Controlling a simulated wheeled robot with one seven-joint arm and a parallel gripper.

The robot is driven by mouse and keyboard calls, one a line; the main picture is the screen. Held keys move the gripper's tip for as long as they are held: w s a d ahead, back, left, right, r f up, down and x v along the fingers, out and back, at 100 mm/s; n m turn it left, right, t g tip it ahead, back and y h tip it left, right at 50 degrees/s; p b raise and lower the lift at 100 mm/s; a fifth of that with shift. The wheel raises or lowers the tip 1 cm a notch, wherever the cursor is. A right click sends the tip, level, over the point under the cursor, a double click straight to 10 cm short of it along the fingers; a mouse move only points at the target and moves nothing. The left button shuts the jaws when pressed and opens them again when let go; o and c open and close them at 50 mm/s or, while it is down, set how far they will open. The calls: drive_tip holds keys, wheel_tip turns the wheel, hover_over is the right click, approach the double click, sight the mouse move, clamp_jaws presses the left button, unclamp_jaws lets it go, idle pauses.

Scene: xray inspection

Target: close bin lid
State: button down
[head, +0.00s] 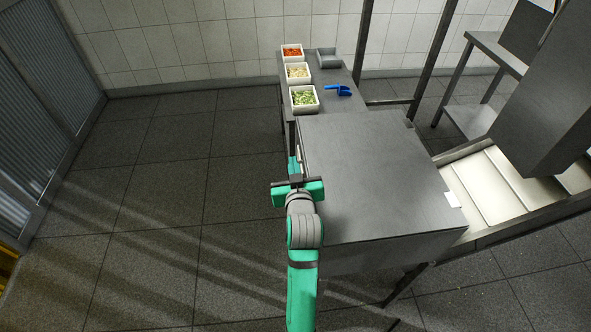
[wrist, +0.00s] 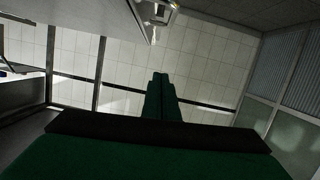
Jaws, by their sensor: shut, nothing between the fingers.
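A large grey metal bin (head: 352,258) stands right of my arm in the head view. Its flat lid (head: 375,170) lies level across the top, with no gap visible from above. My gripper (head: 294,167) is beside the bin's left edge, its fingers shut and empty. In the wrist view the shut green fingers (wrist: 161,97) point away from the camera. A grey metal panel (wrist: 85,18), which seems to be the bin's side, fills the upper left there. A small metal latch or handle (wrist: 158,12) sits at its edge, apart from my fingertips.
Behind the bin, a steel table holds white containers of carrots (head: 292,52), pale pieces (head: 298,72) and green vegetables (head: 304,98), a grey tray (head: 328,58) and a blue scoop (head: 338,90). A conveyor (head: 500,185) is at right. The floor at left is clear.

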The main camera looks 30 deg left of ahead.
drive_tip(key=r+v, duration=0.1)
drive_tip(key=v, duration=0.9)
drive_tip(key=shift+s+a, duration=0.2)
drive_tip(key=shift+s, duration=0.2)
